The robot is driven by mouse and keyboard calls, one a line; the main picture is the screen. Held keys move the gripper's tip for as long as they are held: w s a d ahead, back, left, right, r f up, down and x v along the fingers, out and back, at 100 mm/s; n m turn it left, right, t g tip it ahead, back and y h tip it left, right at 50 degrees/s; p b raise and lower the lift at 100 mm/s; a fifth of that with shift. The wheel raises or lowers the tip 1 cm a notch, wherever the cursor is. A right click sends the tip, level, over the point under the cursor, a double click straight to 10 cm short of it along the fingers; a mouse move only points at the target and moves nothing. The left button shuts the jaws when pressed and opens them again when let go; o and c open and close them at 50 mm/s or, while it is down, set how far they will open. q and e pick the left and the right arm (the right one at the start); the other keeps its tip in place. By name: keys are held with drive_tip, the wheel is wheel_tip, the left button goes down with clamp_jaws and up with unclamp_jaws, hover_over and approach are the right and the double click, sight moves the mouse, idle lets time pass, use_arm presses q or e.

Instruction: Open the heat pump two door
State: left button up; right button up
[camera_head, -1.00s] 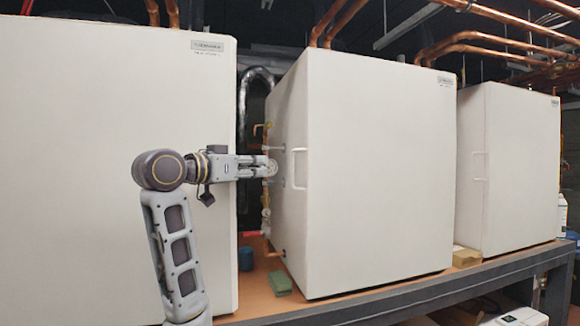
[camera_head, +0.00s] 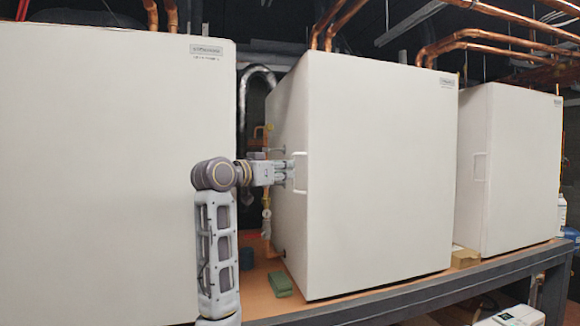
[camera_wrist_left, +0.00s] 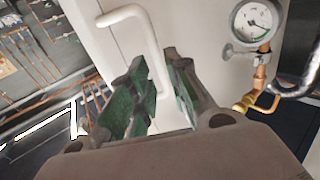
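The heat pump two door (camera_head: 385,175) is the broad white front of the middle cabinet, and it looks shut. Its white handle (camera_head: 300,172) is an upright bar near the door's left edge. My left gripper (camera_head: 288,171) is at the cabinet's left side, just left of the handle. In the left wrist view my left gripper (camera_wrist_left: 157,80) has its green-padded fingers apart. The handle (camera_wrist_left: 148,42) reaches down toward the gap between them. I cannot tell whether a finger touches it. My right gripper is not in view.
A large white cabinet (camera_head: 100,170) stands at left and another (camera_head: 510,170) at right. A pressure gauge (camera_wrist_left: 258,20) and copper pipework are beside the handle. A green block (camera_head: 280,284) lies on the bench. Copper pipes run overhead.

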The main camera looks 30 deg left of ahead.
use_arm(q)
drive_tip(key=shift+w+d+p, duration=0.15)
drive_tip(key=shift+w+p, duration=0.2)
drive_tip(key=shift+w, duration=1.2)
clamp_jaws()
